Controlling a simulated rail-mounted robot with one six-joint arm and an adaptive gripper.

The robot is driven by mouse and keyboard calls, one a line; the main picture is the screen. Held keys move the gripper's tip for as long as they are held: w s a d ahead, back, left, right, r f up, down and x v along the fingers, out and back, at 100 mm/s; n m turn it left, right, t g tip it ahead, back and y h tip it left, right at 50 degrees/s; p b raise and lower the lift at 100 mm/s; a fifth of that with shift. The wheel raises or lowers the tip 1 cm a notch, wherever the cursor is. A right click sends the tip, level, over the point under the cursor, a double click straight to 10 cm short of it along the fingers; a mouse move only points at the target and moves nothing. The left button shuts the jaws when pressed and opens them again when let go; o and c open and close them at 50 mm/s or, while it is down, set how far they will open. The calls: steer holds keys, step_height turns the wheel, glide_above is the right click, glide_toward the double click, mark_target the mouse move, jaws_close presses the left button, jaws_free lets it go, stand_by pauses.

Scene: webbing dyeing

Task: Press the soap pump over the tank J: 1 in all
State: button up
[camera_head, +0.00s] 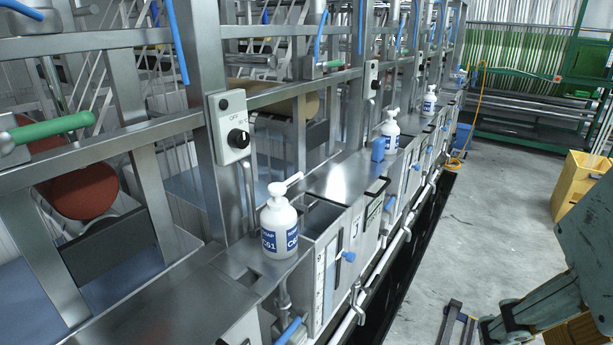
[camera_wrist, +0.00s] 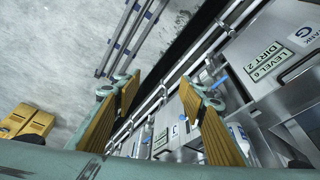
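A white soap pump bottle (camera_head: 280,228) with a blue label stands upright on the metal ledge in the head view. Its pump head is up and its nozzle points right, over the tank side. Tank J (camera_head: 357,224) is just right of it, with a letter J on its front plate. My gripper (camera_wrist: 160,88) shows in the wrist view with its two fingers spread apart and nothing between them. It is above the floor and the tank fronts, apart from any bottle.
More soap bottles stand farther along the ledge, one (camera_head: 390,132) mid-way and one (camera_head: 429,101) beyond. A switch box (camera_head: 230,126) is on the frame post behind the near bottle. Pipes run along the tank fronts. A yellow bin (camera_head: 578,186) stands right; the floor (camera_head: 480,220) between is clear.

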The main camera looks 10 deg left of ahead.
jaws_close()
stand_by(1.4)
